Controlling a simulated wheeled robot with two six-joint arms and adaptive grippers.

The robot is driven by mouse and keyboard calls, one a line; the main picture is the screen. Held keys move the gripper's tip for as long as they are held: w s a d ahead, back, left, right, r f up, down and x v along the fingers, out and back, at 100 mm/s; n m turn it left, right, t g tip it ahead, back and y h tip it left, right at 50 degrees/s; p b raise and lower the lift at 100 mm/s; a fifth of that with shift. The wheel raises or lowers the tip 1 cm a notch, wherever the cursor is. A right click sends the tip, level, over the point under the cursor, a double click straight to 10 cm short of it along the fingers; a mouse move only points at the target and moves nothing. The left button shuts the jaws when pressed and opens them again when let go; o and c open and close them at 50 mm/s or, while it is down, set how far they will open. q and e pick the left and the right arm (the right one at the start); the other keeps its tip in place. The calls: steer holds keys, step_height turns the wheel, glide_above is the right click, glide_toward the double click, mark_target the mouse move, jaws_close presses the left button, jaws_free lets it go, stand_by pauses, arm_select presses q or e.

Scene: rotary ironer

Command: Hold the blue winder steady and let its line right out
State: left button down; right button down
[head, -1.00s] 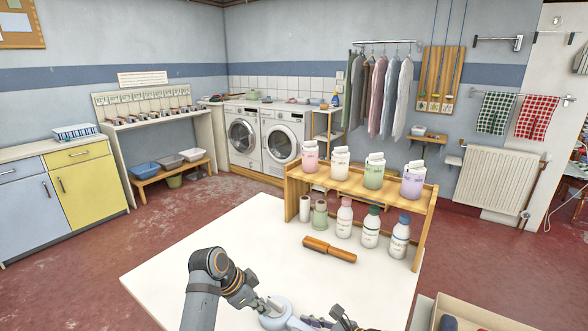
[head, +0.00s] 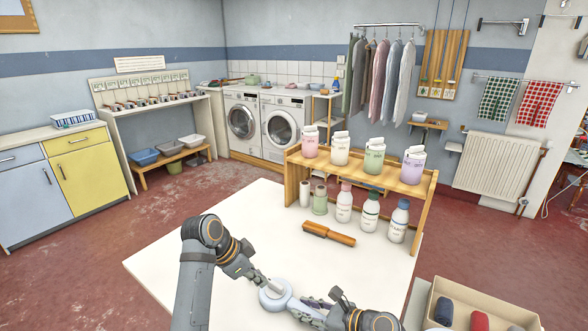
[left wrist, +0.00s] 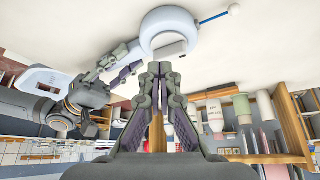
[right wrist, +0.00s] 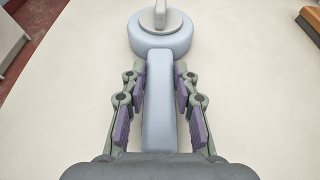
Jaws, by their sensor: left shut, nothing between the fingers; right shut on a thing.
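The pale blue winder (head: 274,298) is a round drum with a straight handle (right wrist: 159,110), held over the white table. My right gripper (right wrist: 159,76) is shut on that handle, one finger on each side. A light grey crank (right wrist: 160,15) sits on the drum's face. In the left wrist view a short blue line (left wrist: 213,18) runs from near the drum (left wrist: 152,22) to a white ball (left wrist: 235,9). My left gripper (left wrist: 160,68) is shut and empty, its tips close to the crank (left wrist: 173,49). Whether they touch it I cannot tell.
A brown wooden-handled brush (head: 329,234) lies on the white table (head: 190,262). Behind it stands a wooden shelf (head: 425,192) with several tubs and bottles. A cardboard box (head: 428,306) with dark rolls is at the lower right. The table's left part is clear.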

arm_select(q)
steer(key=shift+r, duration=0.7)
arm_select(e)
steer(key=c, duration=0.9)
jaws_free()
steer(key=shift+c, duration=0.2)
steer(key=shift+d, duration=0.1)
